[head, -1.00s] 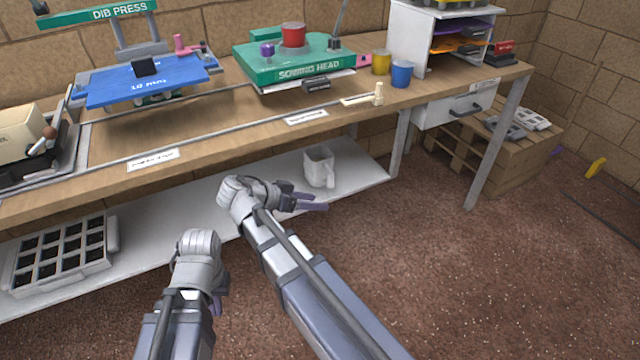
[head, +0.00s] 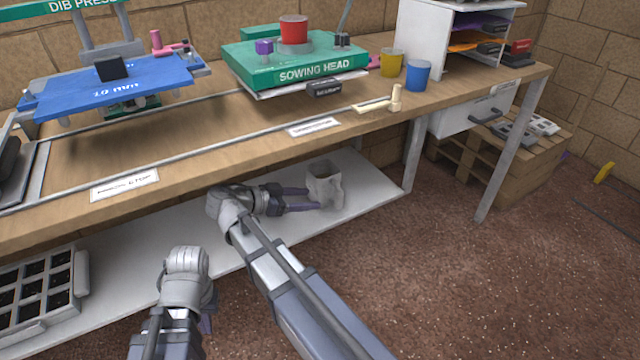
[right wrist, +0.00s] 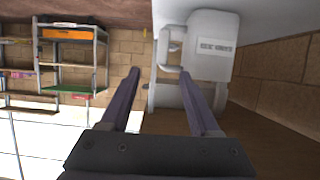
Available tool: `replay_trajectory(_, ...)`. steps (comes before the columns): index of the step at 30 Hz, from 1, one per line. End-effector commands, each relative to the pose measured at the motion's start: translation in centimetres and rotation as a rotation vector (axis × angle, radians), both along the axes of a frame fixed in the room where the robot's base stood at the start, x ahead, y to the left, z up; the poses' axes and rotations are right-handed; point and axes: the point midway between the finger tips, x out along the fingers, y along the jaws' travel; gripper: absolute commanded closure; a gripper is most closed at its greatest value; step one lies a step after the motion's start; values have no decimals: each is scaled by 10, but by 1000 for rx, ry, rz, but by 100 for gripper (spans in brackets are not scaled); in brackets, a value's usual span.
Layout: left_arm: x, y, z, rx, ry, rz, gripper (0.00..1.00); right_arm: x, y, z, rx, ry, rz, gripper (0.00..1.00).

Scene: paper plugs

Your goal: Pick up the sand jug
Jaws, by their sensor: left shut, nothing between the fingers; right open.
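The sand jug (head: 325,183), pale grey-white, stands upright on the white lower shelf (head: 366,178) under the bench. My right gripper (head: 314,199) reaches in from the left at the jug's near side, fingers open. In the right wrist view the jug (right wrist: 207,62) shows a label and a handle (right wrist: 166,48). The handle lies ahead of the gap between the open fingers (right wrist: 160,76); I cannot tell whether they touch. My left gripper (head: 207,316) is at the lower left, shut and empty, partly hidden by its wrist.
The wooden bench top (head: 230,125) overhangs the shelf, and a bench leg (head: 412,153) stands right of the jug. A cell tray (head: 45,295) sits on the shelf at left. A pallet (head: 510,165) is at right. The floor in front is clear.

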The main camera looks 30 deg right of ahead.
Motion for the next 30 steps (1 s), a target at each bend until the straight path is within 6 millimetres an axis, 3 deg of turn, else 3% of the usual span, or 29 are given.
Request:
replay_trajectory(8,0,0,-4,0,0,0,100,0,-6,-4,-1,-2,-2,38)
replay_trajectory(19,0,0,-26,0,-1,6,100,4,-57,-26,-1,-1,-3,38)
replay_trajectory(30,0,0,-31,0,-1,7,100,5,-67,-31,-1,-2,-2,38)
